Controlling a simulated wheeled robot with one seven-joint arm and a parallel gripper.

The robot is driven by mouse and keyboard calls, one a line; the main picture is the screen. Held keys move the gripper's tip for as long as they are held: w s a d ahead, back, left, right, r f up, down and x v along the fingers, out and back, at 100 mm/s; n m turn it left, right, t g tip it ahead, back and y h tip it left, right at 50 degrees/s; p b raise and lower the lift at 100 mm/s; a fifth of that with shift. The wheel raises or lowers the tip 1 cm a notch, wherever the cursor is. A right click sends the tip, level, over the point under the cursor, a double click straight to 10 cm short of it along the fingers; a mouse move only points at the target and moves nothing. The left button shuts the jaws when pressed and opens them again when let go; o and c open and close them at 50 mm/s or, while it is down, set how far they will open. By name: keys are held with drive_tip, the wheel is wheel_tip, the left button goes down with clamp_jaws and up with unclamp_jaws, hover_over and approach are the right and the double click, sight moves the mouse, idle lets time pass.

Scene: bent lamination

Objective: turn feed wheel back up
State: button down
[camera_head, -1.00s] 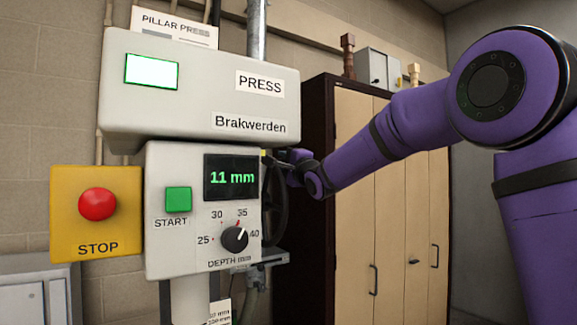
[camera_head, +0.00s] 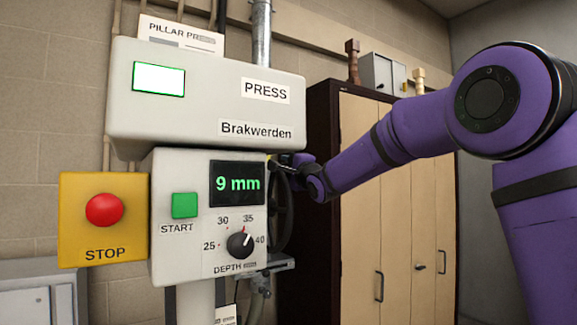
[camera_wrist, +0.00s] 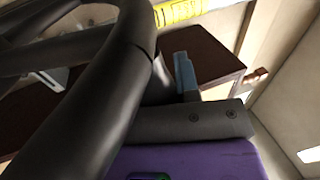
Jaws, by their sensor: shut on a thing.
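The black feed wheel (camera_head: 281,212) is on the right side of the press head, seen nearly edge-on and partly hidden by the control box. Its thick rim (camera_wrist: 105,95) fills the left of the wrist view. My gripper (camera_head: 284,161) is at the top of the wheel, shut on its rim. In the wrist view one blue-grey finger (camera_wrist: 185,76) shows beside the rim; the other finger is hidden. The green depth display (camera_head: 237,184) on the press reads 9 mm.
A yellow box with a red STOP button (camera_head: 103,210) and a green START button (camera_head: 185,205) are on the front. The depth knob (camera_head: 239,245) points up and right. A tall wooden cabinet (camera_head: 395,205) stands behind my arm.

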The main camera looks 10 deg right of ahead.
drive_tip(key=c, duration=0.8)
unclamp_jaws()
drive_tip(key=shift+w+a+f, duration=0.1)
drive_tip(key=shift+w+f, duration=0.1)
drive_tip(key=shift+f, duration=0.2)
drive_tip(key=shift+w+a+f, duration=0.1)
drive_tip(key=shift+w+f, duration=0.05)
drive_tip(key=shift+f, duration=0.25)
drive_tip(key=shift+c, duration=0.2)
drive_tip(key=shift+r, duration=0.15)
drive_tip(key=shift+s+r, duration=0.1)
drive_tip(key=shift+r, duration=0.05)
drive_tip(key=shift+d, duration=0.1)
drive_tip(key=v, duration=1)
drive_tip(key=shift+s, duration=0.35)
drive_tip(key=shift+d, duration=0.1)
drive_tip(key=shift+c, duration=0.3)
